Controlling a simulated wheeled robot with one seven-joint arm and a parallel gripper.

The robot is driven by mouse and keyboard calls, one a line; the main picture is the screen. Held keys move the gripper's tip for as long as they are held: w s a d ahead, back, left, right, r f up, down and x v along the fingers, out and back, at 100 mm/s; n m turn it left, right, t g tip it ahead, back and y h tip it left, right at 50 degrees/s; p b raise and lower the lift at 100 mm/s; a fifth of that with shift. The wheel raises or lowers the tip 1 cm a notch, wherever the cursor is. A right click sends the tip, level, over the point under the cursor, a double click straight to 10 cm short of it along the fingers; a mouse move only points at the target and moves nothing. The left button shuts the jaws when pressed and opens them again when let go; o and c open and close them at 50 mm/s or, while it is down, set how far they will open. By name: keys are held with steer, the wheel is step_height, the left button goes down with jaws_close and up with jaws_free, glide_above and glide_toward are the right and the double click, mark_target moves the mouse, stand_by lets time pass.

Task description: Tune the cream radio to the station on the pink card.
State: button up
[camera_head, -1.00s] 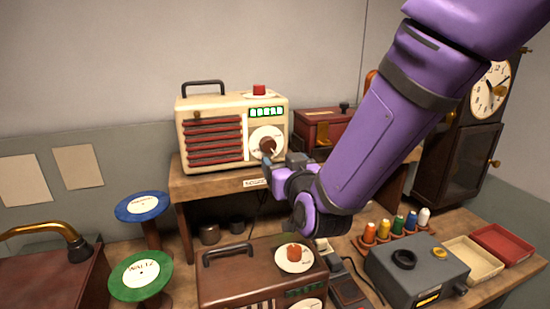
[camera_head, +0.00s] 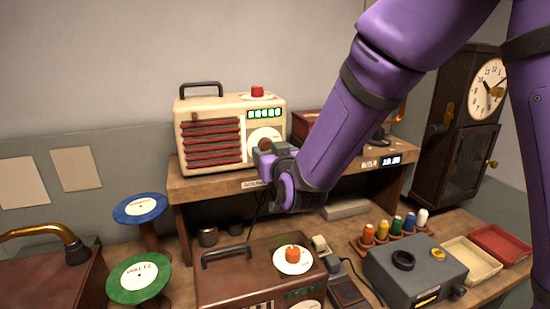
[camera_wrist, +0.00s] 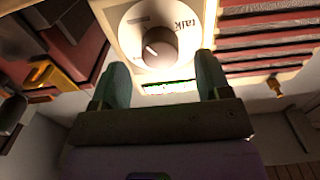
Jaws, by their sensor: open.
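The cream radio (camera_head: 222,101) stands upright on the raised wooden shelf, with a red grille, a red top knob (camera_head: 257,91) and a lit green display (camera_head: 264,115) whose characters I cannot read surely. Its brown front knob (camera_wrist: 155,48) has a white pointer line and sits on a white dial (camera_wrist: 134,14) marked "talk", seen turned over in the wrist view. My gripper (camera_wrist: 161,64) is open, with teal fingers on either side of the knob's lower part in that view; I cannot tell whether they touch it. In the head view my gripper (camera_head: 265,152) partly hides the dial. I cannot make out a pink card.
A brown radio (camera_head: 258,272) stands below in front. Green (camera_head: 140,280) and blue (camera_head: 140,207) discs stand at left. A grey box (camera_head: 415,272), thread spools (camera_head: 397,227) and trays (camera_head: 500,245) fill the right. A red box (camera_head: 303,122) stands behind my arm.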

steer(key=shift+x, duration=1.1)
steer(key=shift+w, duration=0.15)
steer(key=c, duration=0.7)
